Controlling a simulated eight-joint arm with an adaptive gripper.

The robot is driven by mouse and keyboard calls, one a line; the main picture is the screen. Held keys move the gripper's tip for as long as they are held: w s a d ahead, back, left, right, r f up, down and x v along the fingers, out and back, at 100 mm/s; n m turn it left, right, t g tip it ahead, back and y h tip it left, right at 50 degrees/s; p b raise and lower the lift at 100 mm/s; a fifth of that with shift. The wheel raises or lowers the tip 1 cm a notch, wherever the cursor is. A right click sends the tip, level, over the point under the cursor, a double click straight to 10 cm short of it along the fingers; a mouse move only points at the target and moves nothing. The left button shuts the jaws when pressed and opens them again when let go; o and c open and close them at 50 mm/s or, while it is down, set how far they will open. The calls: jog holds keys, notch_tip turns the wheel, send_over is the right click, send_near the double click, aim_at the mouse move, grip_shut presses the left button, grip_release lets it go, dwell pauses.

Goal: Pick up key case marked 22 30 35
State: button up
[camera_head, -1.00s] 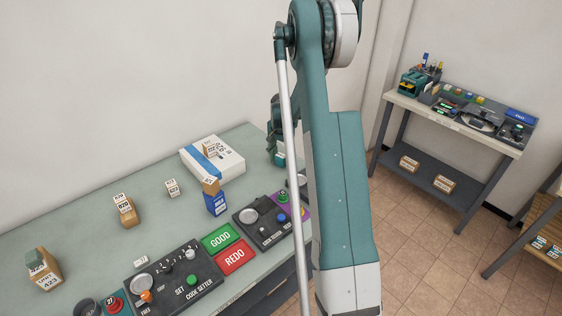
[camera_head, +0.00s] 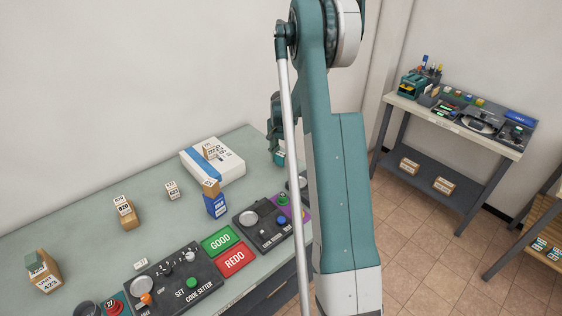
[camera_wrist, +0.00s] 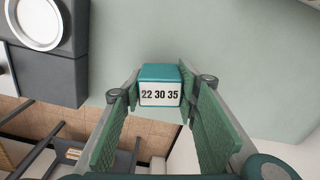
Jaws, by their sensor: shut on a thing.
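The key case (camera_wrist: 160,93) shows in the wrist view, with a teal top and a white label reading 22 30 35. My gripper (camera_wrist: 158,104) has its two green pads on either side of the case and is shut on it. The label faces the wrist camera. In the head view the gripper is mostly hidden behind my arm, near the right end of the green table (camera_head: 75,222). A small teal part, perhaps the case, shows there beside my arm, but I cannot tell for sure. Whether the case touches the table is not clear.
On the table are a white box with a blue stripe (camera_head: 228,168), a blue block (camera_head: 216,206), small labelled blocks, a code setter panel (camera_head: 178,283) and GOOD (camera_head: 219,240) and REDO (camera_head: 236,260) plates. A second table (camera_head: 455,125) with devices stands at the right.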

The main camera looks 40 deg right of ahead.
aim_at(281, 154)
notch_tip(281, 154, up, 8)
jog(key=shift+f+p, duration=0.1)
jog(key=shift+p, duration=0.25)
dwell(0.6)
